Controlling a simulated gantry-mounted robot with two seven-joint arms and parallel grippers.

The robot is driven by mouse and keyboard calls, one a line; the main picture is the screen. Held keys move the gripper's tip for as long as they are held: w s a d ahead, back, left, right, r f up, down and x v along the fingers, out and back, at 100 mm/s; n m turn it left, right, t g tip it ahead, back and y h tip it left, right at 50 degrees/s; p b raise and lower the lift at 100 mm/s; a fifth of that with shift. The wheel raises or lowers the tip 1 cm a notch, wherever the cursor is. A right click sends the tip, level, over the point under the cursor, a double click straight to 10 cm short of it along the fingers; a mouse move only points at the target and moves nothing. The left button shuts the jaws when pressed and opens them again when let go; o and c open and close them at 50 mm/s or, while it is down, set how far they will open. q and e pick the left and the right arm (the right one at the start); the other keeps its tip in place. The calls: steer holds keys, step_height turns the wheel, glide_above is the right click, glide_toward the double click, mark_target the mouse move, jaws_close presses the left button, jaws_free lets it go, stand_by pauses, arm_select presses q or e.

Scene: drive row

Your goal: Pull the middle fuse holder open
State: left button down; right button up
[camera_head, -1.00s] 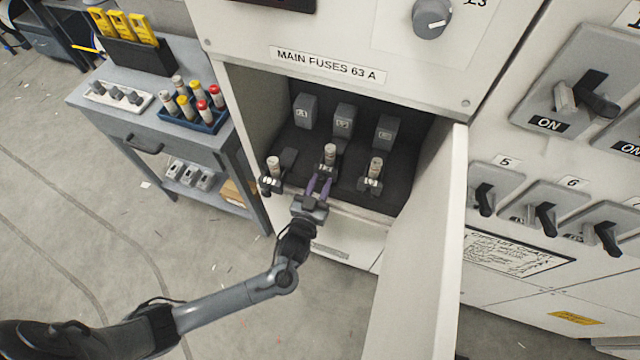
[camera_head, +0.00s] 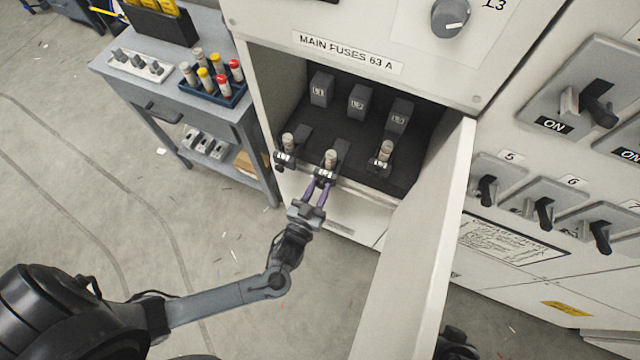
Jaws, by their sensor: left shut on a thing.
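Three fuse holders sit in a row in the dark compartment under the "MAIN FUSES 63 A" label. The middle fuse holder (camera_head: 328,172) carries an upright pale fuse (camera_head: 330,158) and stands out toward the front, further than its neighbours. My left gripper (camera_head: 320,184), with purple fingers, is shut on the front of the middle holder. The left fuse holder (camera_head: 285,158) and right fuse holder (camera_head: 381,164) also carry upright fuses and stand apart from my gripper. The fingers partly hide the middle holder's front. My right gripper is not in view.
The open cabinet door (camera_head: 425,235) stands right of the compartment. A grey cart (camera_head: 185,120) at left bears a blue tray (camera_head: 218,98) of fuses. Switches (camera_head: 545,210) line the right panel.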

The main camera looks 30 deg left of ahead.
arm_select(q)
steer(key=c, duration=0.8)
jaws_free()
steer(key=s, duration=0.3)
steer(key=s+d, duration=0.1)
steer(key=s, duration=0.6)
steer(key=shift+s+d, duration=0.2)
steer(key=shift+s, duration=0.15)
